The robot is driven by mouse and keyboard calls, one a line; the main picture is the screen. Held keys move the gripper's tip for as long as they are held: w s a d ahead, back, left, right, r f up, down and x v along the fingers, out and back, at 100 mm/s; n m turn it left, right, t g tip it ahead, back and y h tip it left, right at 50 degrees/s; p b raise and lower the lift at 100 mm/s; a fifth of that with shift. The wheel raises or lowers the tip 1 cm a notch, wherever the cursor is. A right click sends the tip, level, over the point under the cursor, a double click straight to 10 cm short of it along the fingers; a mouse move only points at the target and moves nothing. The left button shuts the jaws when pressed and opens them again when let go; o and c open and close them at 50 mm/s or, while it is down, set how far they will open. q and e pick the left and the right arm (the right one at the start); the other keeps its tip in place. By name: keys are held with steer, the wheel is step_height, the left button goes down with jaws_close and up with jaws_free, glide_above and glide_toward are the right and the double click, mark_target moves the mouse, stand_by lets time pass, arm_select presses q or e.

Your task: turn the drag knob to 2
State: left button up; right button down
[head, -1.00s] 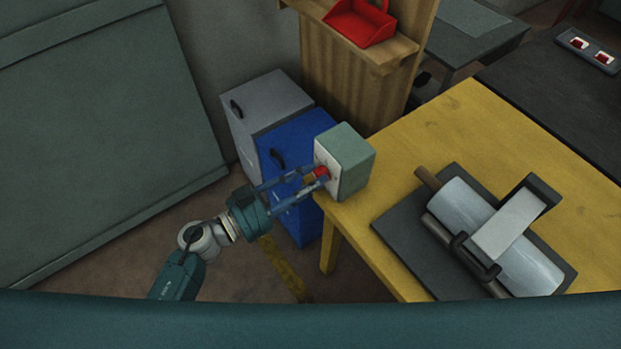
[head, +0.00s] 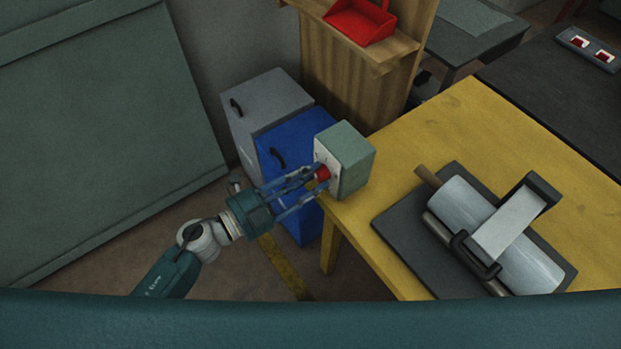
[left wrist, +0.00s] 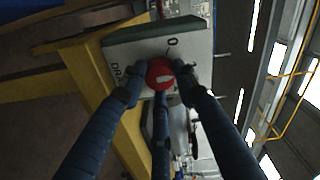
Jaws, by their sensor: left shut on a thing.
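The drag knob (head: 322,173) is red and sits on the pale front face of a grey-green box (head: 352,156) at the yellow table's left corner. My right gripper is not in view.
A roller device with black handles (head: 500,235) stands on a dark plate on the yellow table (head: 440,130). Blue (head: 300,150) and grey (head: 265,105) cabinets stand behind my left gripper. A red dustpan (head: 360,22) lies on a wooden shelf.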

arm_select(q)
steer(key=m+b, duration=0.1)
steer(key=m, duration=0.2)
steer(key=shift+f+m, duration=0.15)
steer(key=shift+m, duration=0.15)
steer(key=m+b, duration=0.1)
steer(key=m, duration=0.1)
steer(key=shift+m, duration=0.4)
steer(key=m+b, duration=0.2)
steer(key=m, duration=0.1)
steer(key=shift+s, duration=0.1)
steer(key=shift+m+t+b, duration=0.3)
steer(key=shift+m+b, duration=0.25)
steer(key=shift+m, duration=0.85)
steer(key=o, duration=1.1)
steer(key=shift+o, duration=0.2)
